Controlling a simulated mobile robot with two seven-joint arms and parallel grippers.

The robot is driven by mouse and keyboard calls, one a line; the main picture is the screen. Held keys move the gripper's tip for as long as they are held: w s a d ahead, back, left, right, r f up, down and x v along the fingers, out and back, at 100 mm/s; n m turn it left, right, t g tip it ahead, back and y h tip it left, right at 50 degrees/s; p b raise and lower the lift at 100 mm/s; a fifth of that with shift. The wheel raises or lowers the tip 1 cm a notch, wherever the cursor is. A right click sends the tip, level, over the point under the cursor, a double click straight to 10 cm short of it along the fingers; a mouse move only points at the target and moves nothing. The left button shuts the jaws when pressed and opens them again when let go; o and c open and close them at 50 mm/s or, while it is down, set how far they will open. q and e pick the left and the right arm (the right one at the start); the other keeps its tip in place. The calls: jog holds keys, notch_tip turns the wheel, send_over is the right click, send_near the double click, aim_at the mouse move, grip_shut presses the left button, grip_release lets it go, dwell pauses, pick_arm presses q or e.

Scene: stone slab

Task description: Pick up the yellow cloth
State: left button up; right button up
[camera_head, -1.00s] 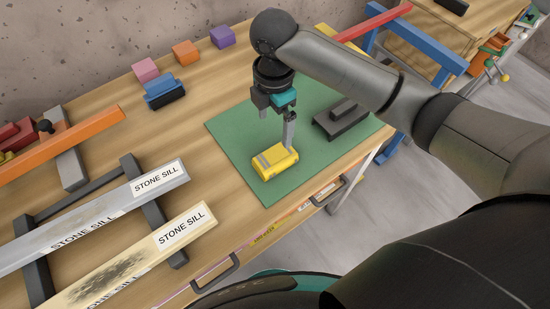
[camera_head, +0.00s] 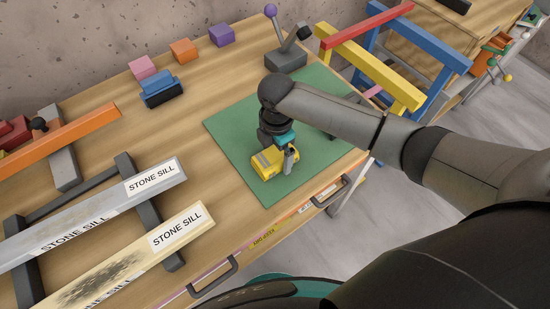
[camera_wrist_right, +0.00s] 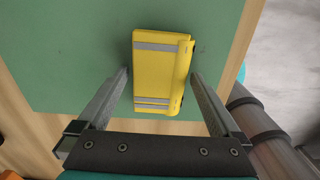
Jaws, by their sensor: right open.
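The yellow cloth (camera_head: 266,163) is a folded yellow block with grey stripes. It lies on the green mat (camera_head: 232,132) near the table's front edge. It also shows in the right wrist view (camera_wrist_right: 160,75), with two grey bands at its near end and one at its far end. My right gripper (camera_head: 280,160) is low at the cloth. In the wrist view my right gripper (camera_wrist_right: 163,85) is open, one finger on each side of the cloth's near part, with visible gaps. My left gripper is not in view.
Two stone sills (camera_head: 100,211) lie on dark supports at the left. Blue (camera_head: 162,94), pink, orange and purple blocks stand at the back. A grey base with a purple-knobbed lever (camera_head: 286,60) stands behind the mat. Yellow and blue trestles (camera_head: 370,68) are at the right.

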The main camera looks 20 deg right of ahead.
aim_at(277, 155)
jog(key=c, duration=1.2)
jog(key=shift+r, duration=0.15)
notch_tip(277, 155, up, 20)
jog(key=p, duration=0.4)
jog(key=o, duration=0.8)
jog(key=c, duration=0.6)
